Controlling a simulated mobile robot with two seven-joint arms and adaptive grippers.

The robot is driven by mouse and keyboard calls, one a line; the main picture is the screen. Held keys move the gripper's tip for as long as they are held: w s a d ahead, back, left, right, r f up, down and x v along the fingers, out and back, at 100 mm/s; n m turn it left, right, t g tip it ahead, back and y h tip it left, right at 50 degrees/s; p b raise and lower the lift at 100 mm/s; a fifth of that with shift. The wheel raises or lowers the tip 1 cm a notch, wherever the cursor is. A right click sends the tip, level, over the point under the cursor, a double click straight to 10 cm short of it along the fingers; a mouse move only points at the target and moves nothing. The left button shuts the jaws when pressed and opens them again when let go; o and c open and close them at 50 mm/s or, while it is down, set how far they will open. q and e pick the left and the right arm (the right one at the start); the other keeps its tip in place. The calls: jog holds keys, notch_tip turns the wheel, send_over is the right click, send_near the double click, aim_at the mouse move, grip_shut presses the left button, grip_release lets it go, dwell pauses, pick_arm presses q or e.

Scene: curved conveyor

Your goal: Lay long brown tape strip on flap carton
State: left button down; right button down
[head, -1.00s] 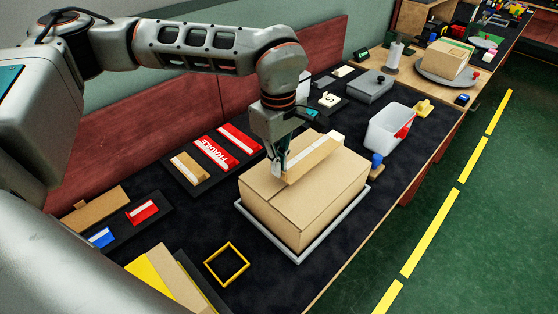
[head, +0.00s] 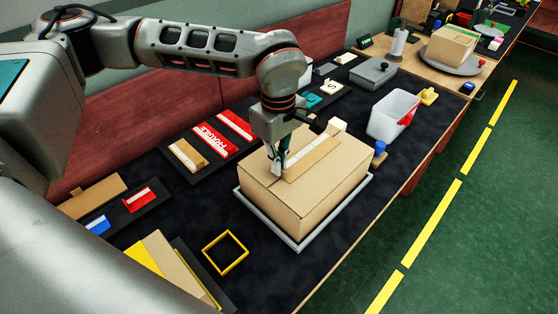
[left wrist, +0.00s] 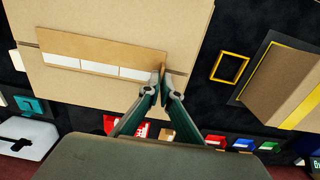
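The flap carton (head: 318,196) stands closed on a grey tray, its top also filling much of the left wrist view (left wrist: 110,95). The long brown tape strip (head: 313,158) extends along the carton's top, with white segments along one side; the left wrist view shows it over the seam line (left wrist: 100,45). It looks nearly flat; I cannot tell whether its whole length touches. My left gripper (head: 274,170) points down at the strip's near-left end, and its fingertips (left wrist: 164,83) are closed around that end. My right gripper is not in view.
The grey tray (head: 296,245) rims the carton. A yellow square frame (head: 225,252) lies in front, left of the tray. Red FRAGILE strips (head: 213,138) lie on a dark board to the left. A white bin (head: 393,115) and blue-topped stamp (head: 380,148) stand to the right.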

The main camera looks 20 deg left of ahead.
pick_arm(q)
jog(key=c, duration=2.2)
grip_release()
notch_tip(320, 180, up, 12)
jog(key=shift+s, duration=0.1)
